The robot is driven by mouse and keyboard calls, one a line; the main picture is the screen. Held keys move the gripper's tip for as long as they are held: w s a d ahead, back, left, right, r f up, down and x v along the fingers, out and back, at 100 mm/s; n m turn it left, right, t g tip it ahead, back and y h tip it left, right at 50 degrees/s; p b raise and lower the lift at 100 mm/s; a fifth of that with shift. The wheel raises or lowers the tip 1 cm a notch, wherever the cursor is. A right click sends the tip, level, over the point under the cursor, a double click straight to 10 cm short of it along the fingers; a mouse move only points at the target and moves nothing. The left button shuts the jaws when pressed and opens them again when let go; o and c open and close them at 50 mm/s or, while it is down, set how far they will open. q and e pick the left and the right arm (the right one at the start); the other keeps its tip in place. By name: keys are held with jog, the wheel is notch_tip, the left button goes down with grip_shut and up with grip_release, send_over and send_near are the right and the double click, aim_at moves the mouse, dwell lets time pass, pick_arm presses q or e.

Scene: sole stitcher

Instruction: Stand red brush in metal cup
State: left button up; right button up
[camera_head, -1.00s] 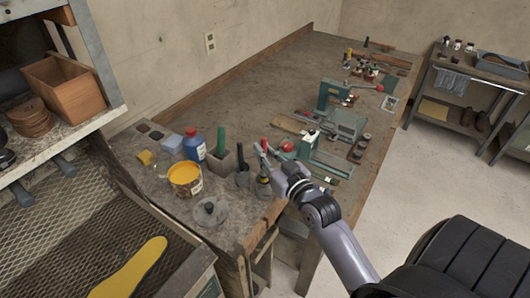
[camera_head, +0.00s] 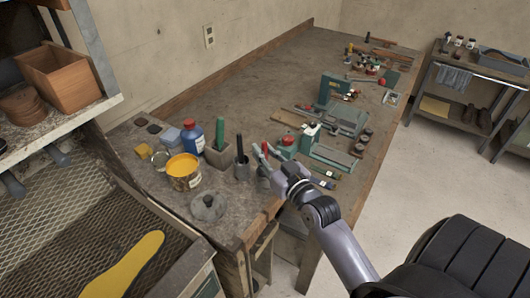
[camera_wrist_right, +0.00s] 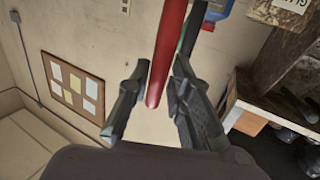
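The red brush (camera_head: 264,148) stands roughly upright at my right gripper (camera_head: 265,156), over the near right part of the bench. The brush is to the right of this cup. Its lower end is hidden by the gripper. My left gripper is not in view.
A green-handled tool in a block (camera_head: 218,155), a blue bottle (camera_head: 193,138), a yellow paint can (camera_head: 184,174) and a round lid (camera_head: 208,207) crowd the bench to the left. Green machines (camera_head: 340,115) stand behind on the right. The bench's back left is clear.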

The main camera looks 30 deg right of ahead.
jog(key=o, duration=0.3)
jog(key=s, duration=1.2)
jog(key=shift+a+r, duration=0.1)
jog(key=shift+a, duration=0.15)
dwell(0.5)
